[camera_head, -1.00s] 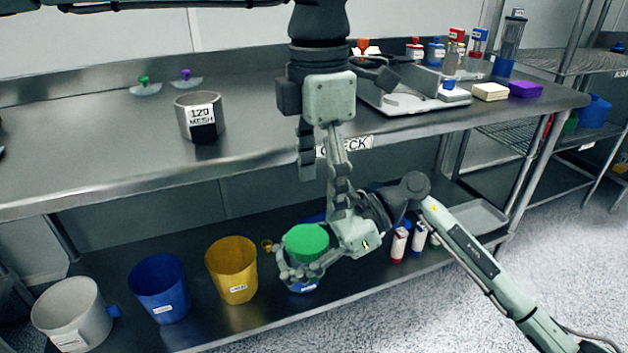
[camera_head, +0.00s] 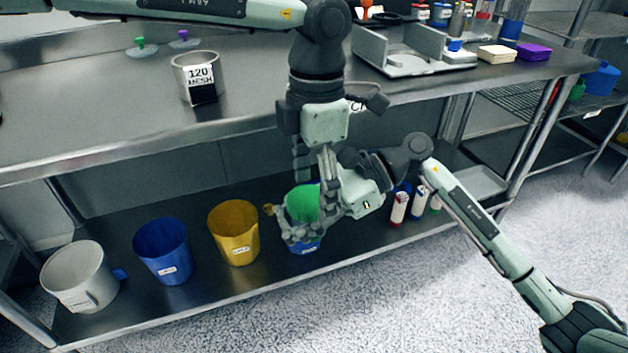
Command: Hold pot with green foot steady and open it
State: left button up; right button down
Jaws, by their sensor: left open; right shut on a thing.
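The pot (camera_head: 304,247) is on the lower shelf, right of the yellow bin. Its broad green part (camera_head: 300,203) faces up, and a blue part with a label shows at the bottom. My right gripper (camera_head: 312,228) comes in from the right and is shut around the pot's side; its fingers hide much of the pot's middle. My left gripper (camera_head: 315,180) points down from above and is open. Its fingers overlap the green part's upper right in the picture; I cannot tell whether they touch it.
A yellow bin (camera_head: 234,235), a blue bin (camera_head: 163,252) and a grey pot (camera_head: 78,277) stand left on the lower shelf. Small bottles (camera_head: 398,208) stand right. The table (camera_head: 100,115) overhangs the shelf behind my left gripper and carries a 120-mesh sieve (camera_head: 184,78).

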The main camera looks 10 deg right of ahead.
aim_at(314, 197)
pick_arm(q)
jog(key=c, duration=1.1)
jog(key=o, duration=1.2)
jog(key=shift+c, duration=0.2)
jog(key=shift+r, duration=0.1)
notch_tip(314, 197, up, 4)
jog(key=shift+r, duration=0.15)
jog(key=shift+c, duration=0.2)
jog(key=r, duration=0.3)
jog(key=shift+a+r, duration=0.1)
jog(key=shift+a, duration=0.2)
jog(key=shift+a+f, duration=0.1)
jog(key=shift+f, duration=3.8)
jog(key=shift+c, duration=0.3)
